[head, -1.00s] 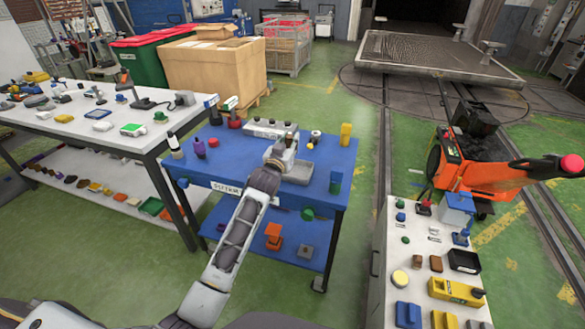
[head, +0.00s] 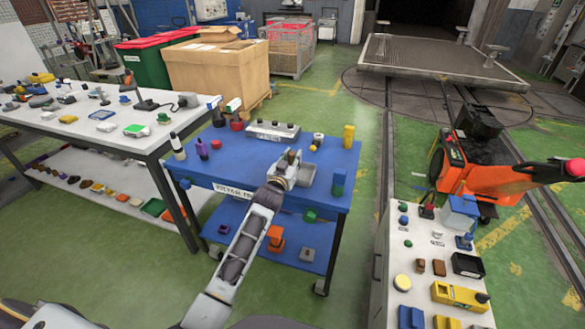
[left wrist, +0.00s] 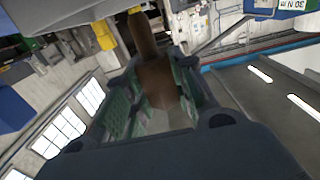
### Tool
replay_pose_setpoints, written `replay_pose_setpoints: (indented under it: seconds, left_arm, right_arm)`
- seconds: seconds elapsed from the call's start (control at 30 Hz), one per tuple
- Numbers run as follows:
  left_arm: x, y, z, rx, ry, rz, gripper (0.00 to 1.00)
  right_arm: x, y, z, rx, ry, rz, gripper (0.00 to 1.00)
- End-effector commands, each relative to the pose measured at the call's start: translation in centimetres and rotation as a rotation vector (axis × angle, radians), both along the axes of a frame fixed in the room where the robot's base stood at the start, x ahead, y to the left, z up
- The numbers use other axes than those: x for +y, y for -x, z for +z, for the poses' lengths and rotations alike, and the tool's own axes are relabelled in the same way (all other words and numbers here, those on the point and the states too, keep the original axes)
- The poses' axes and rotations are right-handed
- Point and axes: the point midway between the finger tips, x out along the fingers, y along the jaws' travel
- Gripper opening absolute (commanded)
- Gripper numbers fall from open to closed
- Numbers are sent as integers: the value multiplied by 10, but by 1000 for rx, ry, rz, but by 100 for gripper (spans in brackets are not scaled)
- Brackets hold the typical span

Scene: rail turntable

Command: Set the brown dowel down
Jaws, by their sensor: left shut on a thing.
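My left gripper (head: 291,158) is over the middle of the blue table (head: 245,170) in the head view. In the left wrist view the gripper (left wrist: 160,85) is shut on the brown dowel (left wrist: 156,82), which sticks out beyond the fingers. In the head view the dowel is too small or hidden to make out clearly. I cannot tell the exact gap between dowel and tabletop. My right gripper is not in view.
A grey tray (head: 305,173) stands right beside my gripper. A grey holder with round tops (head: 272,131) is behind it. A green-blue block (head: 338,182) and a yellow block (head: 348,136) are at the right. Bottles stand at the left; the front left tabletop is clear.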

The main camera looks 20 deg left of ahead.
Motion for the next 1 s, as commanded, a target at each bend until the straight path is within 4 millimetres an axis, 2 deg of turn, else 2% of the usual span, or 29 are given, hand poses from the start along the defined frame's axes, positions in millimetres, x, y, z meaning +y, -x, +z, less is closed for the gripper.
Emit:
replay_pose_setpoints:
  seconds: [0.37,0.73,1.0]
  left_arm:
    - [0,0,-2,-1,1,0,0]
    - [0,0,-35,-1,0,0,0]
    - [0,0,-39,-1,0,0,0]
  right_arm:
    - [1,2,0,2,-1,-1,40]
    - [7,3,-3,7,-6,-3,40]
    - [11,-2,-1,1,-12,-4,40]
